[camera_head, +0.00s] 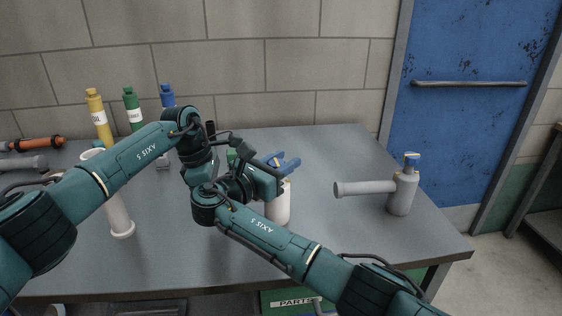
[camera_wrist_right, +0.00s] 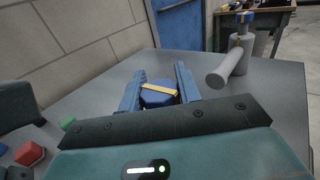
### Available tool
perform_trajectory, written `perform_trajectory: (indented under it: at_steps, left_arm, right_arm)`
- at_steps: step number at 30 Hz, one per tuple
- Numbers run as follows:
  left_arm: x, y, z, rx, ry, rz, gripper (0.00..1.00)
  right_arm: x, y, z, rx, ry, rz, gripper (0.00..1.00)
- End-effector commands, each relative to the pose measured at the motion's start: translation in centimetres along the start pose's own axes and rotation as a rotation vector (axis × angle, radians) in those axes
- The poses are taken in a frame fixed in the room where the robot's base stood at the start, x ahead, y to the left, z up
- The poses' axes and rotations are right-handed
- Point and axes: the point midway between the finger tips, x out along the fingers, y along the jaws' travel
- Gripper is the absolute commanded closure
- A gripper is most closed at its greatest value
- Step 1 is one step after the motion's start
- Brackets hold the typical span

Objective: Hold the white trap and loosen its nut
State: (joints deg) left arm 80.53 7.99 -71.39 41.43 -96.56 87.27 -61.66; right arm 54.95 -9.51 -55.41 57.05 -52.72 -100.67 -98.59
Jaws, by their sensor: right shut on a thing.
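The white trap (camera_head: 278,208) stands upright on the grey bench, its upper part hidden behind my arms. In the right wrist view, a blue nut with a yellow stripe (camera_wrist_right: 158,94) lies between the blue fingers of my right gripper (camera_wrist_right: 159,90). My right gripper (camera_head: 284,163) is shut on this nut, and its fingers show just above the trap in the head view. My left arm reaches in from the left to the middle. Its gripper is among the overlapping dark parts beside the trap (camera_head: 268,182); its fingers cannot be made out.
A grey trap (camera_head: 403,193) with a side pipe and a blue-and-yellow nut stands at the right. Yellow (camera_head: 100,119), green (camera_head: 133,110) and blue (camera_head: 167,96) bottles stand along the wall. Pipe pieces (camera_head: 36,144) lie at the left. The bench's right front is clear.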

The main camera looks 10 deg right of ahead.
Motion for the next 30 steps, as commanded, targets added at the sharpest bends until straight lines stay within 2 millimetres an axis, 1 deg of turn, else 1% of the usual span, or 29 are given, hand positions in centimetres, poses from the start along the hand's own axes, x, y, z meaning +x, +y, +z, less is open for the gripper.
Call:
perform_trajectory:
  at_steps: [7, 20, 21, 28, 30]
  left_arm:
    - [0.01, -0.06, -0.02, 0.003, 0.001, -0.003, 0.92]
    - [0.01, -0.04, -0.07, 0.001, 0.002, -0.002, 0.92]
    - [0.01, -0.04, -0.07, 0.001, 0.002, -0.002, 0.92]
    - [0.02, -0.03, -0.08, 0.001, 0.002, -0.002, 0.92]
    - [0.03, -0.03, -0.08, 0.0, 0.002, -0.002, 0.92]
  right_arm:
    - [0.09, -0.16, 0.01, -0.001, -0.001, -0.052, 0.89]
    - [0.06, -0.18, 0.0, -0.001, -0.002, -0.057, 0.89]
    - [0.06, -0.18, 0.0, -0.001, -0.002, -0.057, 0.63]
    - [0.02, -0.16, 0.0, -0.001, -0.001, -0.055, 0.45]
    - [0.0, -0.15, 0.0, -0.001, -0.001, -0.055, 0.44]
